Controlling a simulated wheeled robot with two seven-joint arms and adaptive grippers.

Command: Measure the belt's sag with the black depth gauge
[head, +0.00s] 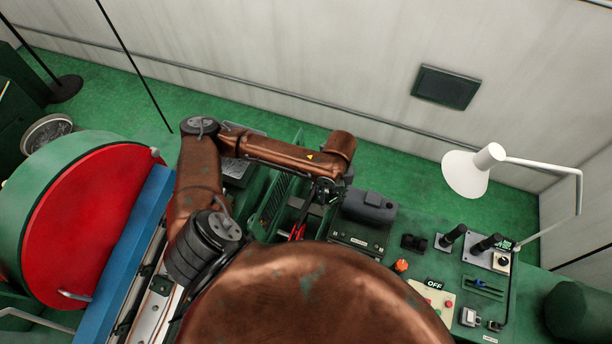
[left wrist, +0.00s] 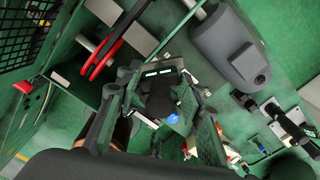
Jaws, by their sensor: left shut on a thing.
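My left gripper (head: 325,190) hangs below the end of its brown arm, over the green bench beside a grey motor-like housing. In the left wrist view its fingers (left wrist: 168,104) are closed around a dark body with a small pale display, which looks like the black depth gauge (left wrist: 184,94). The gauge's lower part is hidden by the fingers, and I cannot make it out in the head view. My right gripper is not in view.
The grey housing (head: 370,206) is right of the gripper. Switches, an OFF panel (head: 432,304) and a white lamp (head: 468,172) are right.

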